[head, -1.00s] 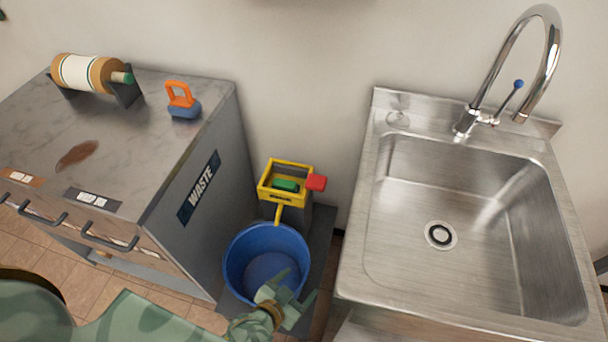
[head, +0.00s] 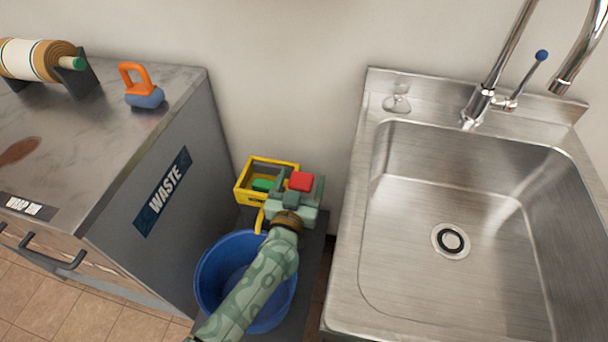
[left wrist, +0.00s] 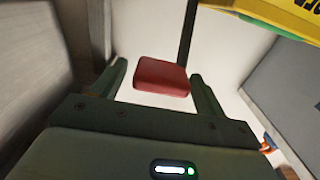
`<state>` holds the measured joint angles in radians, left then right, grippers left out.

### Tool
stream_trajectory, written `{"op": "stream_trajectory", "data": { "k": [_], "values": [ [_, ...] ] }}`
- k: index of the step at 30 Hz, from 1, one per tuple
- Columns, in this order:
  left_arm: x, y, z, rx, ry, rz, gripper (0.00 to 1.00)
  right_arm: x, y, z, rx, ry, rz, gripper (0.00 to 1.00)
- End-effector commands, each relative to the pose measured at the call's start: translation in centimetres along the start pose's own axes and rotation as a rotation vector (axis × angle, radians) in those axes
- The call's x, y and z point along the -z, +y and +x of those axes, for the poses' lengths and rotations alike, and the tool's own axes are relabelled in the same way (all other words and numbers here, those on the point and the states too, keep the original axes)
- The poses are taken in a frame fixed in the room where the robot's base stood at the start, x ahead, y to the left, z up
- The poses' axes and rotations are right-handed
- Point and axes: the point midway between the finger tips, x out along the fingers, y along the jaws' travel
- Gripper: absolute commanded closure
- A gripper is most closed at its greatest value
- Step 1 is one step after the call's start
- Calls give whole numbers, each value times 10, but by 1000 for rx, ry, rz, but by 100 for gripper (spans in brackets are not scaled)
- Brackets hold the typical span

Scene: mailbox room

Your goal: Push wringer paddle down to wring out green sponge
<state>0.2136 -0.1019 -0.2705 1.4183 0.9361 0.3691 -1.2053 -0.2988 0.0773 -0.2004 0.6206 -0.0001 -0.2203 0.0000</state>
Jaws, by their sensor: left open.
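The yellow wringer frame (head: 246,193) stands behind the blue bucket against the wall. The green sponge (head: 263,185) lies inside it, partly hidden by my left gripper. The red wringer paddle (head: 301,181) is at the right side of the wringer. My left gripper (head: 299,187) is at the paddle, with fingers spread to either side of it. In the left wrist view the red paddle (left wrist: 161,77) lies between the two open fingers (left wrist: 160,82), and a yellow edge of the wringer (left wrist: 270,12) shows at top right. My right gripper is not in view.
The blue bucket (head: 212,277) stands below my left arm. A grey waste cabinet (head: 137,205) is on the left, with an orange-handled tool (head: 143,92) on top. A steel sink (head: 400,290) bounds the right side.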

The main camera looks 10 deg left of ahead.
Motion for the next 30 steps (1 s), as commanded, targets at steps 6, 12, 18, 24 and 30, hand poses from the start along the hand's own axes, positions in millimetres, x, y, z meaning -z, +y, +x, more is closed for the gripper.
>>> {"op": "stream_trajectory", "data": {
  "k": [6,12,18,24,30],
  "values": [
    [-2,0,22,1,-1,1,27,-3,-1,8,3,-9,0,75],
    [0,0,24,0,0,0,27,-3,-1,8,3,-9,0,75],
    [0,0,24,0,0,0,55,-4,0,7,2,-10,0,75],
    [0,0,24,0,0,1,90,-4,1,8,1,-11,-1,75],
    [-7,0,20,-1,27,1,90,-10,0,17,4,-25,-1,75]
  ]
}}
